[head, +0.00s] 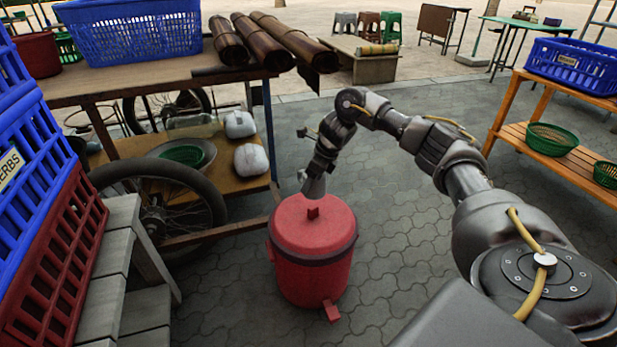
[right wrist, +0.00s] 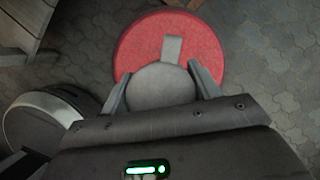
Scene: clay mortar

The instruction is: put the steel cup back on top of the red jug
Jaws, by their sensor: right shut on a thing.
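The red jug (head: 312,265) stands on the paving in the middle of the head view, with a round red lid, a small red knob on top and a red spout low at its front. Its lid also shows in the right wrist view (right wrist: 205,55). My right gripper (head: 312,180) is over the back part of the lid. In the right wrist view the gripper (right wrist: 160,85) is shut on the steel cup (right wrist: 160,88), one finger on each side. The cup overlaps the lid there; I cannot tell whether it touches it. My left gripper is not in view.
A wooden cart (head: 150,84) with a large wheel and a blue basket (head: 130,32) stands to the left of the jug. Blue and red crates (head: 60,240) are at the left edge. A wooden shelf (head: 560,130) with green baskets is at the right. Paving right of the jug is clear.

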